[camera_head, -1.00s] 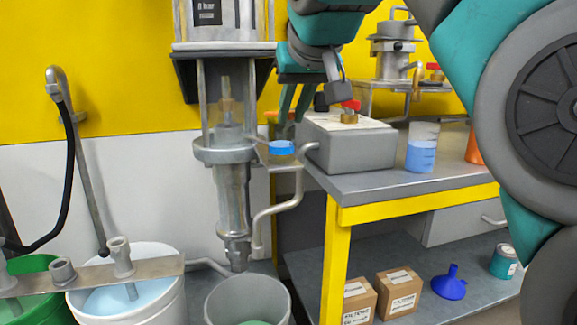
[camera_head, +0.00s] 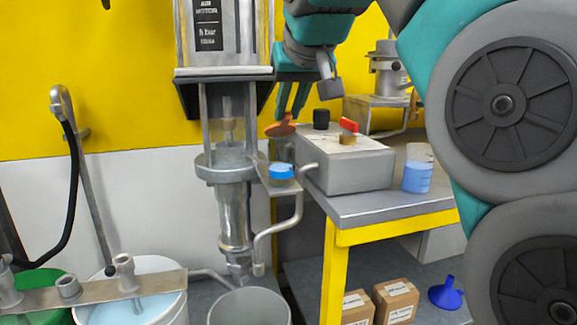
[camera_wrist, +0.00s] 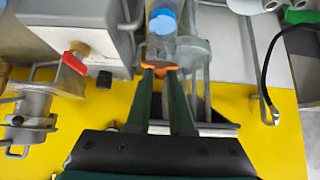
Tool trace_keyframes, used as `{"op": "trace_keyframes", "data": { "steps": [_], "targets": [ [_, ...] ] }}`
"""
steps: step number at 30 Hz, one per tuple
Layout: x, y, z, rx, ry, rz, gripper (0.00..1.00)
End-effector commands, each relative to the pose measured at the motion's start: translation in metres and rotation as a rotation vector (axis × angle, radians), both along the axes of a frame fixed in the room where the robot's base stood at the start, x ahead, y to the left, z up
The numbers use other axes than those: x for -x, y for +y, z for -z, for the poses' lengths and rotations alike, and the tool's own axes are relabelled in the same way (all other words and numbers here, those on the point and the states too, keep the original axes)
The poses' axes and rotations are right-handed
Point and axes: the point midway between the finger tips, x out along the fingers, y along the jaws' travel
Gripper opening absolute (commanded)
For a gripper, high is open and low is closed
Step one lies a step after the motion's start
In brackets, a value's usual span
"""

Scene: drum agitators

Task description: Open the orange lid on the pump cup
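My gripper (camera_head: 290,114) points down at the lid. Its two green fingers stand apart with a gap between them, and their tips meet the lid or are just above it. The exact contact is hidden.
The metal pump column (camera_head: 234,200) stands left of the cup. A grey box (camera_head: 345,165) with a red lever (camera_head: 349,125) sits to the right on the bench (camera_head: 385,205). Buckets are below.

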Motion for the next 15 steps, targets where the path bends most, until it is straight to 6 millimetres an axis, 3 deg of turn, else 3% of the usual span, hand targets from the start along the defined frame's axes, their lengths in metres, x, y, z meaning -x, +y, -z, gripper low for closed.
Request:
{"op": "trace_keyframes", "data": {
  "steps": [8, 15],
  "targets": [
    [0.000, 0.000, -0.001, 0.000, -0.001, -0.001, 0.15],
    [-0.010, 0.003, -0.014, 0.000, 0.000, 0.000, 0.15]
  ]
}}
